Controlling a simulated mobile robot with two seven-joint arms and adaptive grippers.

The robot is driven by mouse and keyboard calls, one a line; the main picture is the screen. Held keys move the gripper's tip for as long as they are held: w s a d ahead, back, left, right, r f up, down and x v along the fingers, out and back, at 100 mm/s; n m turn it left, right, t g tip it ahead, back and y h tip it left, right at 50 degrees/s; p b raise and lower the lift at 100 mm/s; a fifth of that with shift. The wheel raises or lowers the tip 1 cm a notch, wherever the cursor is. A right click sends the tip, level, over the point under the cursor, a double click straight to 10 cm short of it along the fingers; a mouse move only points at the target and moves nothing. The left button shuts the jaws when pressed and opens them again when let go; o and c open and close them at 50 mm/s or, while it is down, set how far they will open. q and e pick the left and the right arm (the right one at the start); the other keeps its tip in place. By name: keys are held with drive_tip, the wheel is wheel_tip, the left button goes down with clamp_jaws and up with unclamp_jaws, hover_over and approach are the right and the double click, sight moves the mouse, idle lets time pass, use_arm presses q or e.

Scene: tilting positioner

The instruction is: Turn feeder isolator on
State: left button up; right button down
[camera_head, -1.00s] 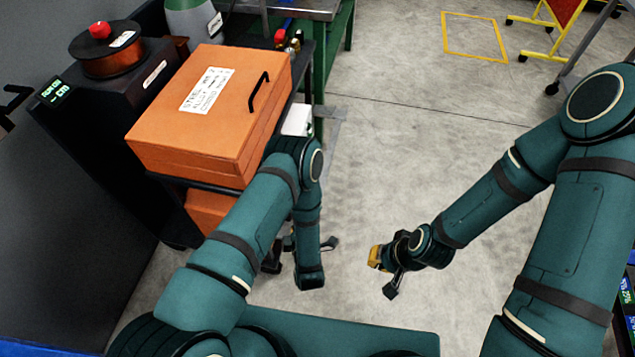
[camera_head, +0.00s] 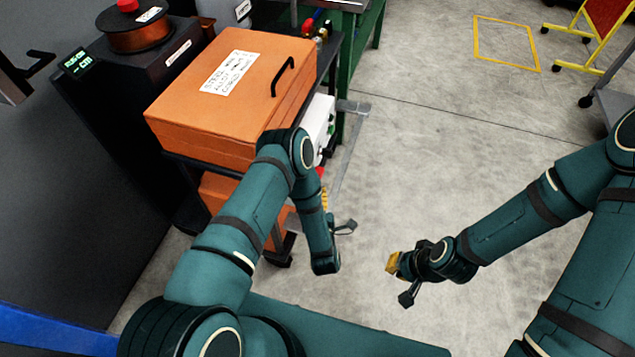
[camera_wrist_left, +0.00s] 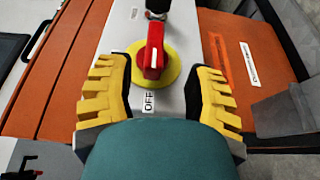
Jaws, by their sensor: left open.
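The feeder isolator is a red handle (camera_wrist_left: 153,52) on a yellow disc (camera_wrist_left: 172,72), mounted on a grey box face in the left wrist view. The handle lies lengthwise up and down the picture, with an OFF label (camera_wrist_left: 149,101) just below it. My left gripper (camera_wrist_left: 162,70) is open, its yellow ribbed fingers on either side of the handle with gaps left and right. In the head view my forearm mostly hides this gripper; a bit of yellow finger (camera_head: 324,198) shows beside it. My right gripper (camera_head: 393,264) hangs over the floor, away from the isolator; its finger gap is unclear.
An orange case (camera_head: 230,95) lies on a dark cart, with a white box (camera_head: 318,125) at its right side. A black machine (camera_head: 125,95) with a copper-coloured spool stands left. A green-framed bench (camera_head: 362,50) stands behind. Open grey floor (camera_head: 440,150) lies to the right.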

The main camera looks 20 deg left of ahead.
use_arm(q)
drive_tip(key=shift+r+b+x, duration=0.2)
drive_tip(key=shift+b+x, duration=0.4)
drive_tip(key=shift+x, duration=1.15)
drive_tip(key=shift+r+b+x, duration=0.15)
drive_tip(key=shift+b+x, duration=0.4)
drive_tip(key=shift+x, duration=1.2)
clamp_jaws()
